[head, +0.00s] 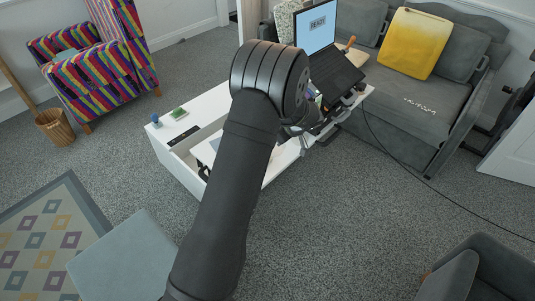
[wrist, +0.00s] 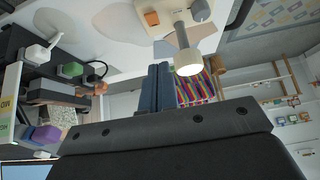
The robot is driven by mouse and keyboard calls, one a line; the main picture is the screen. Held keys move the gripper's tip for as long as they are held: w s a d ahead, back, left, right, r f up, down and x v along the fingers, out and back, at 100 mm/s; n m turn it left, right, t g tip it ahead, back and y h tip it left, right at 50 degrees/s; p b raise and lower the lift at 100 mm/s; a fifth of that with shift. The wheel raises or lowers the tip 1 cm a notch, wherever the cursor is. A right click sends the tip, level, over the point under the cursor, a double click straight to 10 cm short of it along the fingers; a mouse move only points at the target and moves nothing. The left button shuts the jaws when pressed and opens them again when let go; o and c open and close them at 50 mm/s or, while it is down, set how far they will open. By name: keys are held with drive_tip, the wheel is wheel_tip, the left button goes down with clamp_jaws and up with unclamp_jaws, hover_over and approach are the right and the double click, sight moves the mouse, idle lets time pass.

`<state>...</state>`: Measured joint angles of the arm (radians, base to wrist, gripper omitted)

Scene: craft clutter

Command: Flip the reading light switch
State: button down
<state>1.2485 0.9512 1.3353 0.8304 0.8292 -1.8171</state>
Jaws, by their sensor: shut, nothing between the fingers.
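In the wrist view, a small lamp (wrist: 188,62) with a pale round head sits just beyond and to the right of my fingertips. It appears to be the reading light. In the head view my arm hides the lamp and most of the gripper.
A white table (head: 215,105) stands under my arm, with an open laptop (head: 335,72) at its far right end. In the wrist view, a white plug (wrist: 40,52), a green block (wrist: 70,70) and a purple block (wrist: 45,134) crowd the left. A grey sofa (head: 425,98) stands behind.

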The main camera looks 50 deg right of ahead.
drive_tip(key=x, duration=1)
drive_tip(key=f, duration=0.2)
drive_tip(key=shift+s+f, duration=0.25)
drive_tip(key=shift+f, duration=0.05)
drive_tip(key=shift+s+f, duration=0.1)
drive_tip(key=shift+f, duration=0.55)
drive_tip(key=shift+f, duration=0.1)
drive_tip(key=shift+s+f, duration=0.3)
drive_tip(key=shift+f, duration=0.35)
drive_tip(key=shift+r, duration=0.15)
